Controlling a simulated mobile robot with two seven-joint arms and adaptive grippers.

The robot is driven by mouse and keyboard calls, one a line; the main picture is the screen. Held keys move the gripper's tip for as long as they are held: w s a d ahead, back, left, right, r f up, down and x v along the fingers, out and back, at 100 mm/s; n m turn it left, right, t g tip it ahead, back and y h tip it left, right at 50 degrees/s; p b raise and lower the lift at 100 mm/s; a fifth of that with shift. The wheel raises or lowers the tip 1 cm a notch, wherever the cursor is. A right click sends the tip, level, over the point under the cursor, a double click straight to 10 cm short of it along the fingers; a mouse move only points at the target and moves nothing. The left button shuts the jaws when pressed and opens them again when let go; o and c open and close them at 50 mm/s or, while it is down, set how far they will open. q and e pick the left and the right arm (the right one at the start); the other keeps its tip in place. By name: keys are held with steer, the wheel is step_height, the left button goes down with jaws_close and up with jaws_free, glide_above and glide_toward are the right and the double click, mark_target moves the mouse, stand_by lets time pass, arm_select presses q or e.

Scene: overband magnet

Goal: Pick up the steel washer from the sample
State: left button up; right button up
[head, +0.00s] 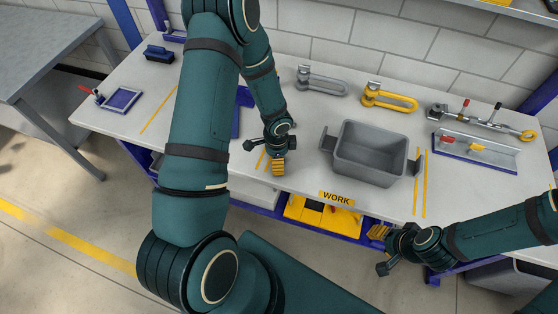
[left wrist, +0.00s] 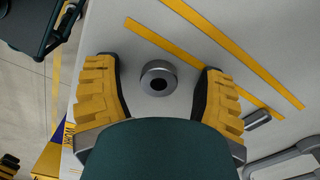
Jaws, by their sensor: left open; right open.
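The steel washer (left wrist: 158,78), a short grey ring with a dark hole, lies on the pale bench top in the left wrist view. My left gripper (left wrist: 160,88) is open, with one yellow ridged finger on each side of the washer and visible gaps to both. In the head view the left gripper (head: 278,166) is low over the bench near the front edge, and I cannot make out the washer there. My right gripper (head: 379,232) is open and empty, in front of the bench at the right. I cannot identify a separate sample.
A grey bin (head: 374,153) stands right of the left gripper. A small metal piece (left wrist: 258,118) lies near one finger. Grey (head: 321,80) and yellow (head: 389,97) shackles lie at the back. A tray with red and yellow pieces (head: 475,152) is at the right.

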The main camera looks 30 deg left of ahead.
arm_select(q)
steer(key=shift+c, duration=0.2)
jaws_close()
